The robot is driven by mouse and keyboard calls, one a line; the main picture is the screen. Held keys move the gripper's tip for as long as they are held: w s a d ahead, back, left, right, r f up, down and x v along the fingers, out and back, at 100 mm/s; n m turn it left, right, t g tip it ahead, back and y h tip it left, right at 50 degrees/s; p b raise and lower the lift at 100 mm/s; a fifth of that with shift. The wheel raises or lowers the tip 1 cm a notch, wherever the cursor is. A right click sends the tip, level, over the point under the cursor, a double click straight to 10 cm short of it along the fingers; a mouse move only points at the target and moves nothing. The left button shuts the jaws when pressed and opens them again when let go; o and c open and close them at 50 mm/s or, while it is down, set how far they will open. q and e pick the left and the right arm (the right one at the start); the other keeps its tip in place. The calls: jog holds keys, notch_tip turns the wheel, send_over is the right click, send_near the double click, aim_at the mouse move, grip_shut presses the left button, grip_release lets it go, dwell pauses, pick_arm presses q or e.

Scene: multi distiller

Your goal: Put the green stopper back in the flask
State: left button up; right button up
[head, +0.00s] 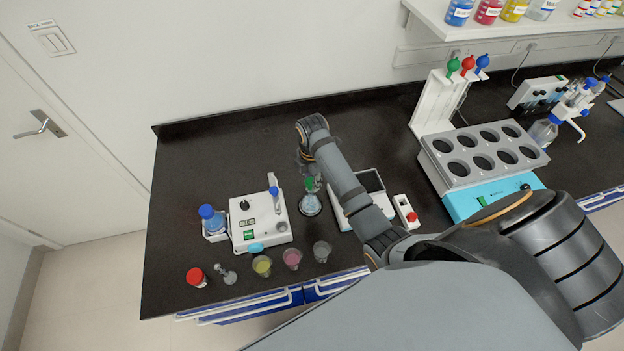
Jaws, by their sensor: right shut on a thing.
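The green stopper (310,184) is in my right gripper (308,174), whose fingers point down and are shut on it. The flask (311,204), small and clear with pale blue contents, stands upright on the black bench directly below the stopper. The stopper appears in line with the flask's neck. The gripper and arm partly cover this spot, so I cannot tell whether the stopper is seated in the neck or just above it. My left gripper is not in view.
A white device (262,222) with a blue-capped bottle (212,217) stands left of the flask. A balance (342,212) lies to the right, partly under my arm. Cups with yellow (262,265) and pink liquid (292,259) stand in front. The bench behind is clear.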

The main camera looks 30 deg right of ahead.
jog(key=shift+f, duration=0.45)
jog(key=o, duration=0.8)
notch_tip(320, 180, up, 8)
jog(key=shift+f, duration=0.2)
jog(key=shift+f, duration=0.1)
dwell(0.3)
